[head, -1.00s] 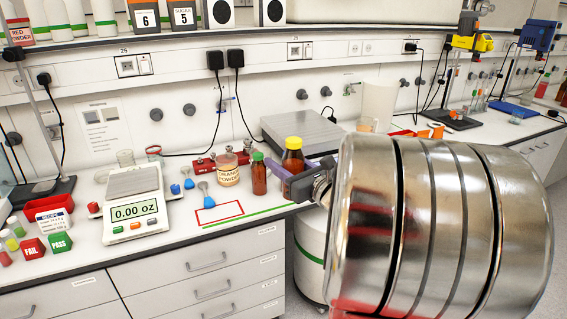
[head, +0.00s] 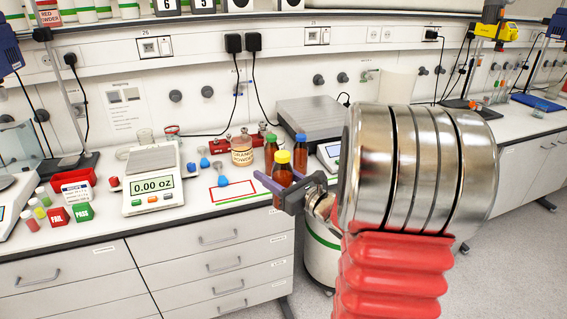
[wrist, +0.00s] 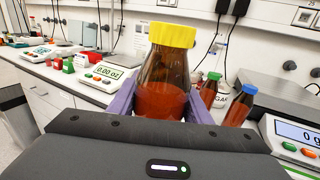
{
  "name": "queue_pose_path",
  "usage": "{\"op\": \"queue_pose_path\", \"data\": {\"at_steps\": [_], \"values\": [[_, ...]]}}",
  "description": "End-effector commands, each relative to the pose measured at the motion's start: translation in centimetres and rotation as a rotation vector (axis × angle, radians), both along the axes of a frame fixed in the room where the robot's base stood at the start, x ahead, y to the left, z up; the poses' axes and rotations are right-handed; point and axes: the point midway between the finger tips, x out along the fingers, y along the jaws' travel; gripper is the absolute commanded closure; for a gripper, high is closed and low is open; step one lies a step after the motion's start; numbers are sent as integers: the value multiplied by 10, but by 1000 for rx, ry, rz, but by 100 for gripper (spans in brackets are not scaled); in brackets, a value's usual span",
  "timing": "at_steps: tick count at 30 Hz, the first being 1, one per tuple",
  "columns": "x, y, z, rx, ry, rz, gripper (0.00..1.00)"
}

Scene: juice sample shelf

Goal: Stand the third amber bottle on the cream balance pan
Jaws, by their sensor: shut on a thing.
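An amber bottle with a yellow cap (head: 283,158) is held upright between the purple fingers of my gripper (head: 281,184), by the bench's front edge. In the wrist view the yellow-capped bottle (wrist: 163,80) fills the middle, with one finger of my gripper (wrist: 160,108) on each side. The cream balance (head: 153,190) stands to the left, reads 0.00 oz, and its pan (head: 152,158) looks empty. A green-capped amber bottle (head: 270,152) and a blue-capped one (head: 300,146) stand behind the held bottle.
An orange powder jar (head: 242,152), blue-topped small items (head: 204,163) and a red-outlined rectangle (head: 228,192) lie between the bottles and the cream balance. FAIL (head: 57,216) and PASS (head: 82,212) blocks stand left of it. Another balance (head: 328,153) is at right.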

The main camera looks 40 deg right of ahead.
Motion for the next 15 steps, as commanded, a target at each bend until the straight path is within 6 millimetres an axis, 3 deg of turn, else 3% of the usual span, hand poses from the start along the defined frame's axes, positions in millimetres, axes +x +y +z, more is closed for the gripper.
{"op": "queue_pose_path", "data": {"at_steps": [15], "values": [[29,107,-119,10,0,197,86]]}}
